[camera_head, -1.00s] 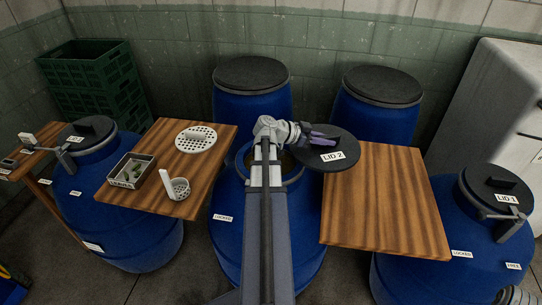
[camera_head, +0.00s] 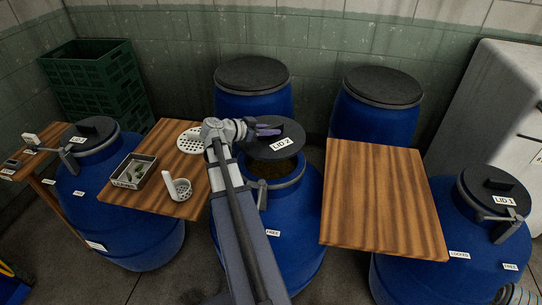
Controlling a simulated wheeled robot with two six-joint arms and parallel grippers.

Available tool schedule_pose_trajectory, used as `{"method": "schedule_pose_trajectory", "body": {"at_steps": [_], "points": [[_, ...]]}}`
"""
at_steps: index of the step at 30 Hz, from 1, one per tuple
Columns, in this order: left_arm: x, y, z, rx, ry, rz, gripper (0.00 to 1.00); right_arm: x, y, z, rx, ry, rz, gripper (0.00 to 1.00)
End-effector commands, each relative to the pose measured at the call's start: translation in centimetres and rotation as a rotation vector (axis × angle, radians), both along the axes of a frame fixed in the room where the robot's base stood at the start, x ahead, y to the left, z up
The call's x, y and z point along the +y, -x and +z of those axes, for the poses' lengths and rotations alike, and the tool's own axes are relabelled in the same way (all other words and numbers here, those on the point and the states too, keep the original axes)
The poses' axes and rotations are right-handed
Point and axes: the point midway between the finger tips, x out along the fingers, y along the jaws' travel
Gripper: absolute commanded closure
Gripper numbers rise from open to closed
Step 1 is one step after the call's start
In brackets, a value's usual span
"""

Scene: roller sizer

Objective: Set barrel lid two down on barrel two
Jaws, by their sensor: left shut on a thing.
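Barrel lid two, a dark round lid labelled "LID 2" (camera_head: 286,150), is held above the back part of the open mouth of the middle blue barrel (camera_head: 300,215). It sits off centre toward the back, and the front of the opening shows brownish contents. My left gripper (camera_head: 265,131) is shut on the lid; its fingers hide part of the lid's top. The barrel carries a "FREE" label, and its clamp ring (camera_head: 262,196) shows at the front of the rim. I cannot read a number on the barrel.
A wooden board (camera_head: 385,195) lies right of the middle barrel. Lidded barrels stand at left (camera_head: 120,225), right (camera_head: 440,265) and behind (camera_head: 375,120).

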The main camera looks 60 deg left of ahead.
Motion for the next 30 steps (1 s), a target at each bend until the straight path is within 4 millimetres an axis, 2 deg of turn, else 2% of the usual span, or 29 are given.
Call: {"method": "schedule_pose_trajectory", "body": {"at_steps": [1,7,10,17,25,30], "points": [[0.0,0.0,-1.4,-0.001,0.0,0.0,1.0,0.0,0.0,-1.4,0.0,0.0,0.0,0.38],[0.0,0.0,-4.5,-0.001,0.0,-0.001,1.0,0.0,0.0,-4.5,0.0,0.0,0.0,0.38],[0.0,0.0,-5.1,-0.001,0.0,-0.001,1.0,0.0,0.0,-5.2,0.0,0.0,0.0,0.38],[0.0,-0.1,-5.3,-0.001,0.0,-0.001,1.0,0.0,0.0,-5.3,0.0,0.0,0.0,0.38],[0.0,0.0,-8.5,-0.001,0.0,-0.001,1.0,0.0,0.0,-8.5,0.0,0.0,0.0,0.38],[0.0,0.0,-8.8,-0.001,0.0,-0.001,1.0,0.0,0.0,-8.8,0.0,0.0,0.0,0.38]]}}
